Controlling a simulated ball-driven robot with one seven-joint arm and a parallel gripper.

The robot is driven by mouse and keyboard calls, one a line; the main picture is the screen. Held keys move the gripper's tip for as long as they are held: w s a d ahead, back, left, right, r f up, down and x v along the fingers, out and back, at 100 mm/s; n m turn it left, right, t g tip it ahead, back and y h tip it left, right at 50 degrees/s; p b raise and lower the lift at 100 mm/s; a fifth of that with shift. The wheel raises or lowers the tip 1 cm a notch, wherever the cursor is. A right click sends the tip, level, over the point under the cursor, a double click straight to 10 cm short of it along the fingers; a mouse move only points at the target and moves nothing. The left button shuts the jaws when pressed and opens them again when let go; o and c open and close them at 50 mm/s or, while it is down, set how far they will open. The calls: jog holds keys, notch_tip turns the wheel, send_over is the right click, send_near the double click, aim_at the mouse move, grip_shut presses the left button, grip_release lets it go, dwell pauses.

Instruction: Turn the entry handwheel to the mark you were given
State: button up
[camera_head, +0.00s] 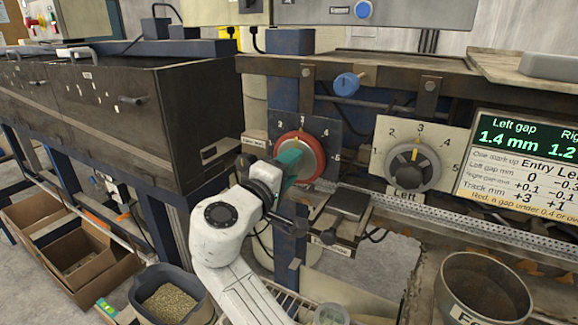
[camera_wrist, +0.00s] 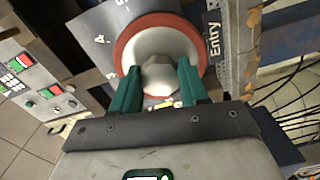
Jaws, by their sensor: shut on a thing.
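The entry handwheel (camera_head: 314,154) has a red rim and a pale face, on a dark plate numbered around it. A yellow line stands at its top near the 3. In the wrist view, the handwheel (camera_wrist: 158,45) has a faceted grey hub in its middle, and the word "Entry" is beside it. My gripper (camera_head: 292,160) reaches it from the lower left in the head view. Its green fingers (camera_wrist: 157,82) sit on both sides of the hub and are shut on it. The fingers partly hide the wheel's left side in the head view.
A grey "Left" dial (camera_head: 412,165) is to the right, its yellow pointer near 3. A screen (camera_head: 520,155) reads left gap 1.4 mm; its right edge is cut off. A blue knob (camera_head: 347,84) sits above. A small bracketed block (camera_head: 349,204) is below the wheel.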

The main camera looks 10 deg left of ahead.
jog(key=shift+a+f, duration=0.1)
jog(key=o, duration=1.1)
jog(key=shift+c, duration=0.2)
jog(key=shift+s, duration=0.1)
jog(key=b+v, duration=0.2)
jog(key=v, duration=0.8)
jog(key=shift+s+b, duration=0.3)
jog(key=shift+b, duration=0.05)
jog(key=shift+a, duration=0.15)
